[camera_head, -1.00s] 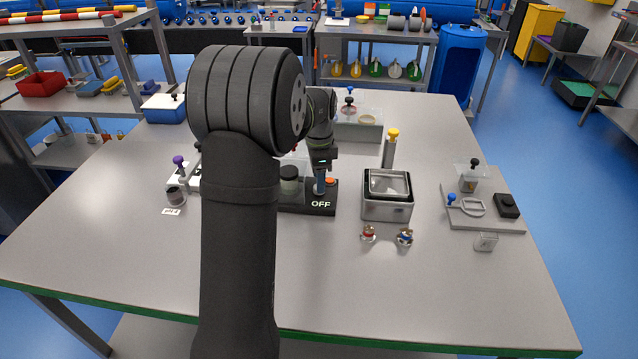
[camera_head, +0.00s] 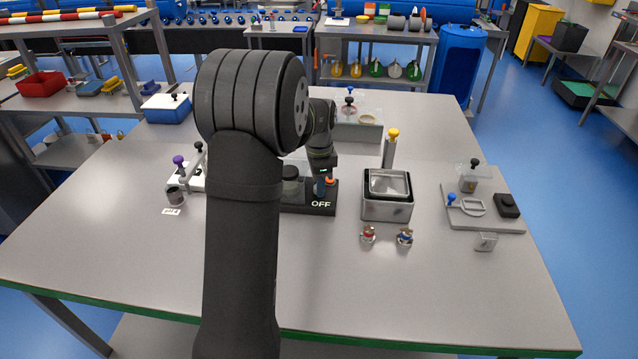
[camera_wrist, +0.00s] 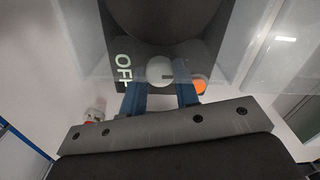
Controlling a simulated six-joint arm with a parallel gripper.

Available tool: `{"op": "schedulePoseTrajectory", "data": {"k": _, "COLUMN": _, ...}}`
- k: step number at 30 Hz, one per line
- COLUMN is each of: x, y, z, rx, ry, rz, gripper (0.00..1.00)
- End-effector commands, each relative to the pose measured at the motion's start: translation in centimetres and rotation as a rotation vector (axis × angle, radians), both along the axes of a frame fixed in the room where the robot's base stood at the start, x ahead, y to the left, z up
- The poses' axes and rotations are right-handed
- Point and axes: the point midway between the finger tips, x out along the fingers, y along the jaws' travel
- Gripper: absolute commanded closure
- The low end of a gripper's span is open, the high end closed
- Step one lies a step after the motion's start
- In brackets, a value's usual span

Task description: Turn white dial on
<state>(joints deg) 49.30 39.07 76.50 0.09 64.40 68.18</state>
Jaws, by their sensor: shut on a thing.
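The white dial (camera_wrist: 160,70) sits on a dark base (camera_head: 293,208), between the two blue fingers of my gripper (camera_wrist: 160,93) in the wrist view. My gripper is shut on the dial. A short dark mark shows on the dial's face, on the side toward the right finger. An orange round part (camera_wrist: 199,85) is on the base at the dial's other side. In the head view my gripper (camera_head: 320,188) hides the dial.
A dark-lidded jar (camera_head: 290,182) stands on the base, left of my gripper. A metal box (camera_head: 387,210) and a yellow-topped post (camera_head: 389,150) stand to the right. A grey plate with fixtures (camera_head: 483,221) lies farther right. The table's front (camera_head: 430,290) is clear.

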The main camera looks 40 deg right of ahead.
Motion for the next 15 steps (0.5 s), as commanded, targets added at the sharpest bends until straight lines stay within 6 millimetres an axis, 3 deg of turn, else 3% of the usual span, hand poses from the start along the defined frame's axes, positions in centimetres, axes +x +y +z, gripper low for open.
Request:
{"op": "schedulePoseTrajectory", "data": {"k": 9, "x": -0.01, "y": -0.08, "z": 0.02, "rx": -0.002, "ry": 0.002, "rz": 0.271, "gripper": 0.95}}
{"op": "schedulePoseTrajectory", "data": {"k": 15, "x": -0.02, "y": -0.09, "z": 0.02, "rx": -0.002, "ry": 0.002, "rz": 0.351, "gripper": 0.95}}
